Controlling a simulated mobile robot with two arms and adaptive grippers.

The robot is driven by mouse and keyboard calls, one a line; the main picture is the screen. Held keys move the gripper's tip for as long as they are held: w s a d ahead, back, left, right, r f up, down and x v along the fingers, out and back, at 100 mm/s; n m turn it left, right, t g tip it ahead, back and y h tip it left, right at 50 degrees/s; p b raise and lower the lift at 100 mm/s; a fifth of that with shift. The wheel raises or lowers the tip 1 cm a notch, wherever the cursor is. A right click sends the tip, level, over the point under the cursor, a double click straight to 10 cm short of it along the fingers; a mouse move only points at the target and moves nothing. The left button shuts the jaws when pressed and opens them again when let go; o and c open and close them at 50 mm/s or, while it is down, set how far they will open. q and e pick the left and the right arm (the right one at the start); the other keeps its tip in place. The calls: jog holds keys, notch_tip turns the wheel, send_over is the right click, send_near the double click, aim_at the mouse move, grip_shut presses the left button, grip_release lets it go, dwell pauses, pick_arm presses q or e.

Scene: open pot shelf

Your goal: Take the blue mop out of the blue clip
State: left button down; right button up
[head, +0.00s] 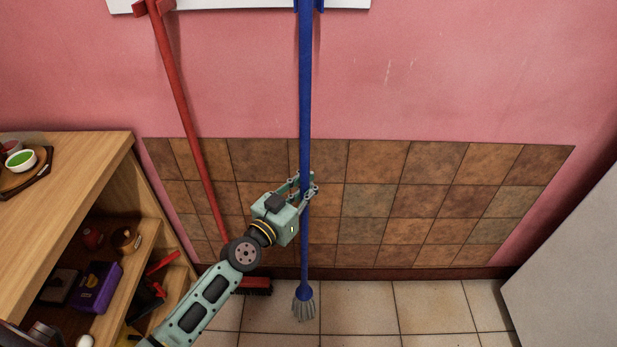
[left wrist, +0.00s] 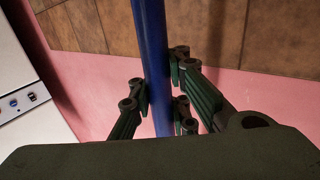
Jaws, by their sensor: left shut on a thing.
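The blue mop (head: 305,120) hangs upright against the wall, its grey strands (head: 303,308) just at the tiled floor. Its top passes through the blue clip (head: 320,5) on a white board at the top edge of the head view. The mop's upper end is out of frame. My left gripper (head: 305,187) is shut on the lower half of the blue handle. In the left wrist view, the fingers (left wrist: 160,100) sit on both sides of the blue handle (left wrist: 150,45). My right gripper is not in view.
A red broom (head: 185,110) hangs in a red clip (head: 152,6) to the left, its head low behind my left arm. A wooden shelf (head: 75,180) with several items stands at the left. A pale grey surface (head: 570,265) is at the right. The floor right of the mop is clear.

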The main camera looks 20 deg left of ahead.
pick_arm(q)
jog(key=s, duration=0.1)
jog(key=s+p, duration=0.1)
jog(key=s, duration=0.1)
jog(key=s+d+r, duration=0.1)
jog(key=shift+s+d+p, duration=0.1)
jog(key=shift+s+p, duration=0.05)
jog(key=shift+p, duration=0.15)
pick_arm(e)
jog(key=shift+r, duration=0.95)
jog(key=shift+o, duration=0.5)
